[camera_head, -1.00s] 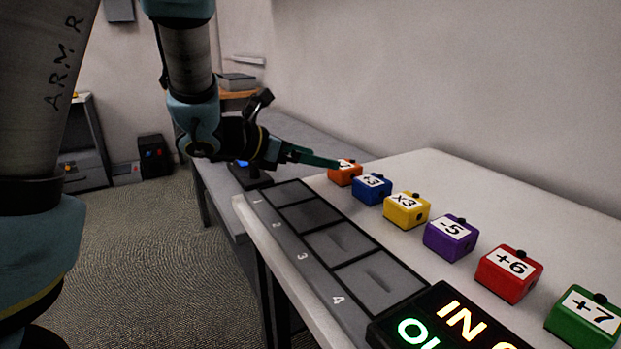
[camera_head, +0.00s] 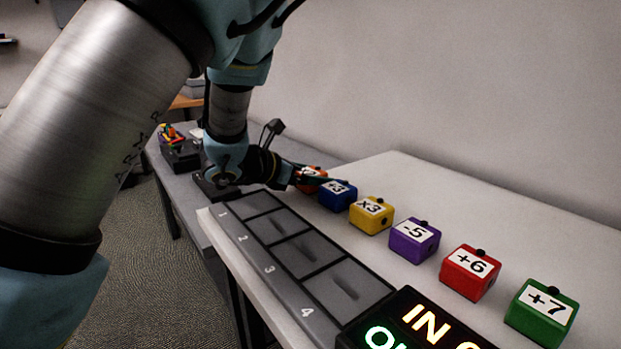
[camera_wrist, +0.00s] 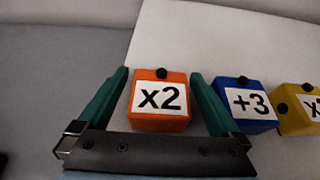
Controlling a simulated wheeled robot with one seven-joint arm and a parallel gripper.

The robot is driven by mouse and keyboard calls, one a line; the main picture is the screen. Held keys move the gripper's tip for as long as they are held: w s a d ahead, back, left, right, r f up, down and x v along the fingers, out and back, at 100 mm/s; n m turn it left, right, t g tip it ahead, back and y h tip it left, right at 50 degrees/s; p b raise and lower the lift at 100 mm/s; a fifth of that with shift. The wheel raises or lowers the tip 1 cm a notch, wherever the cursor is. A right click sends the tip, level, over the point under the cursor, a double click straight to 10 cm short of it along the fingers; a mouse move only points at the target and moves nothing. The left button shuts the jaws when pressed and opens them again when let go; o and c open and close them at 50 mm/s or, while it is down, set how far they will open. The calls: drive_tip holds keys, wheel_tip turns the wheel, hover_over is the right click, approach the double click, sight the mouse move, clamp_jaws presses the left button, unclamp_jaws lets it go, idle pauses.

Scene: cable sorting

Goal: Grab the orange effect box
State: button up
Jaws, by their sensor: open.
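The orange effect box (camera_wrist: 160,118), labelled x2 with a black knob on top, stands on the white table. In the wrist view it sits between the two green fingers of my gripper (camera_wrist: 160,92), with a small gap on each side. My gripper is open. In the head view the orange box (camera_head: 312,174) is at the far end of the row of boxes, partly hidden by my gripper (camera_head: 312,177).
The blue +3 box (camera_head: 337,196) is close beside the right finger. The row continues with yellow (camera_head: 371,216), purple (camera_head: 414,239), red (camera_head: 468,273) and green (camera_head: 541,313) boxes. A grey tray (camera_head: 283,273) with numbered slots lies empty in front, near a lit sign (camera_head: 410,328).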

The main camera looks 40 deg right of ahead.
drive_tip(key=shift+d, duration=0.15)
drive_tip(key=c, duration=1.5)
